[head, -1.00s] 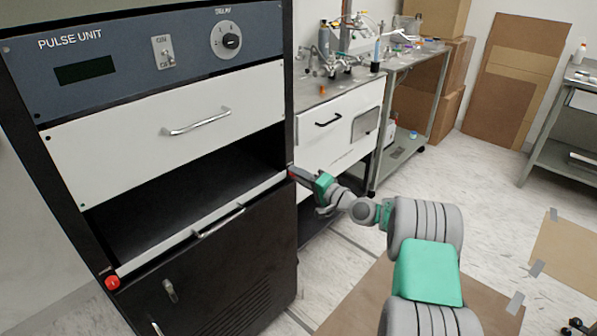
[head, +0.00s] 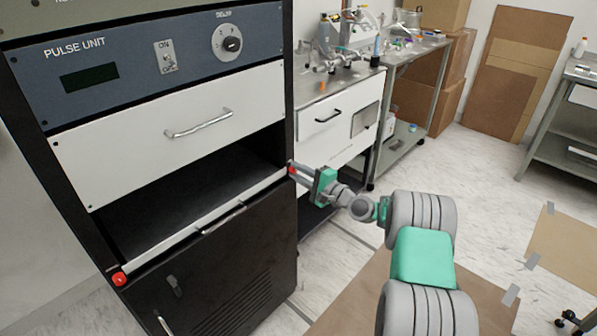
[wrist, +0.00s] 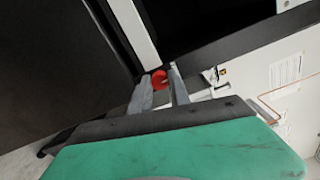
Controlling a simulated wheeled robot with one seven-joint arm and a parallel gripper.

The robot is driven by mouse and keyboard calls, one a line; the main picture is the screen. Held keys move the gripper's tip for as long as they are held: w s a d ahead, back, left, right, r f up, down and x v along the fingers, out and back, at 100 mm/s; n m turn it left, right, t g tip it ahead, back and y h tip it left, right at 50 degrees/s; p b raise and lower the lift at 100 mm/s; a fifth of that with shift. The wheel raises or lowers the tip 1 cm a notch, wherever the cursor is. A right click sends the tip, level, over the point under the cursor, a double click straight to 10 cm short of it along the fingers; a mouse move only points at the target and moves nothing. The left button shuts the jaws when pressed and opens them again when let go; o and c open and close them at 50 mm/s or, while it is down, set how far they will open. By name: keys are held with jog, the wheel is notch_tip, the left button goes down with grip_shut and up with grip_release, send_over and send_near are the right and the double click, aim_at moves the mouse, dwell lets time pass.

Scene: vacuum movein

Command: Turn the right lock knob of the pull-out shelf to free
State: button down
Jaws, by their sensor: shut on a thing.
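The right lock knob (head: 291,170) is red and sits at the right end of the white shelf edge. In the wrist view the red knob (wrist: 159,79) shows between my fingertips. My gripper (head: 296,172) is shut on it, with one finger on each side in the wrist view (wrist: 161,84). The pull-out shelf (head: 205,232) is a dark bay floor with a white front edge and a handle. The left lock knob (head: 119,279) is red, at the other end of that edge. The right knob's marking is too small to read.
A white drawer (head: 170,130) with a bar handle is above the bay, and a black cabinet door (head: 215,270) is below. Open floor (head: 340,260) lies in front.

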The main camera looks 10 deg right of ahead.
jog(key=shift+r, duration=0.1)
jog(key=c, duration=1.2)
grip_release()
